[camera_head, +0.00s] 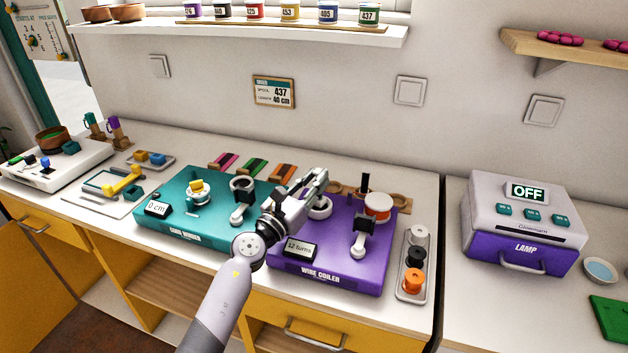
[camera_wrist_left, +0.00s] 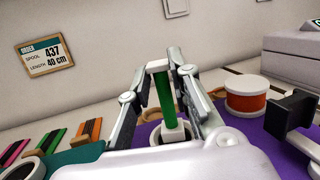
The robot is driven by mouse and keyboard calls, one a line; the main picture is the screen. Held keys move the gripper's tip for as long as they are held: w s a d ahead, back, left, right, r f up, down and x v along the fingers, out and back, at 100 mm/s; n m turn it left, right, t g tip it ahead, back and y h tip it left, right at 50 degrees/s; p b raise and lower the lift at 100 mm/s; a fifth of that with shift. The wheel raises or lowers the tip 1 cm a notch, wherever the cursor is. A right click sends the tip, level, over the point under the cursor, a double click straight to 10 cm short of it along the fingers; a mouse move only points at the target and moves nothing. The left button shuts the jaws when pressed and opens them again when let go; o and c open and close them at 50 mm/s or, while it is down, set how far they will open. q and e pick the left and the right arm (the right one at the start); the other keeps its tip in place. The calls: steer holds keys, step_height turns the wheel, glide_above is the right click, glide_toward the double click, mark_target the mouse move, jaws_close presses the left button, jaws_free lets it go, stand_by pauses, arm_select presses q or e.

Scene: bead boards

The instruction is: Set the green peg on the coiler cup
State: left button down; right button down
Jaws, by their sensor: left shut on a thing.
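My left gripper (camera_head: 318,177) is over the purple wire coiler (camera_head: 345,262). In the left wrist view its fingers (camera_wrist_left: 160,65) are shut on the green peg (camera_wrist_left: 163,95), which has a white cap and a pale block at its lower end. The peg is mostly hidden by the gripper in the head view. A pale round cup (camera_head: 321,209) on the coiler sits just below the gripper; its rim partly shows behind the gripper in the wrist view. I cannot tell whether the peg touches it. My right gripper is not in view.
The teal cord winder (camera_head: 185,225) is to the left. A spool tray (camera_head: 414,265) lies right; a lamp box (camera_head: 522,225) stands further right.

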arm_select(q)
steer(key=shift+f, duration=0.45)
stand_by(0.3)
steer(key=c, duration=1.4)
jaws_free()
steer(key=shift+o, duration=0.2)
steer(key=shift+s+a, duration=0.1)
steer(key=v, duration=1.1)
steer(key=shift+s+a, duration=0.25)
steer(key=shift+s, duration=0.05)
